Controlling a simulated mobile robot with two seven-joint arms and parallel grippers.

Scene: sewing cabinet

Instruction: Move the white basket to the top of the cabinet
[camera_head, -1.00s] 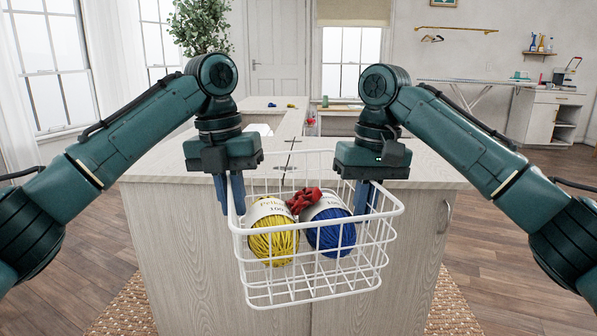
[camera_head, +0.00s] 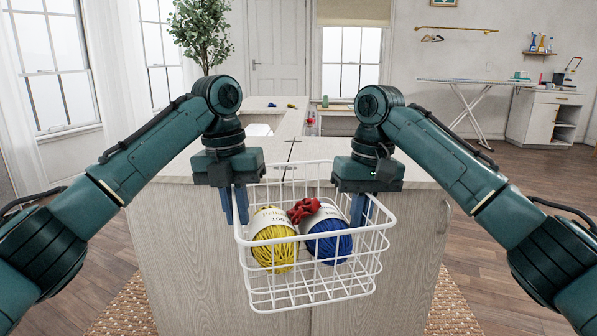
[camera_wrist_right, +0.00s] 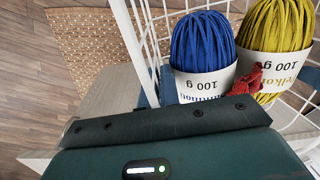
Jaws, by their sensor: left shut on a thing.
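The white basket (camera_head: 318,303) is a wire basket holding a yellow yarn ball (camera_head: 274,250), a blue yarn ball (camera_head: 328,246) and a small red object (camera_head: 303,210). It hangs roughly level in front of the cabinet (camera_head: 180,255), its rim near the height of the pale cabinet top (camera_head: 418,178) in the picture. My left gripper (camera_head: 236,206) is shut on the basket's left rim. My right gripper (camera_head: 362,210) is at the right rim and appears shut on it. In the right wrist view, the basket's wires (camera_wrist_right: 131,40) show beside the yarn.
A woven rug (camera_head: 447,305) lies on the floor around the cabinet's base. An ironing board (camera_head: 470,82) stands at the back right.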

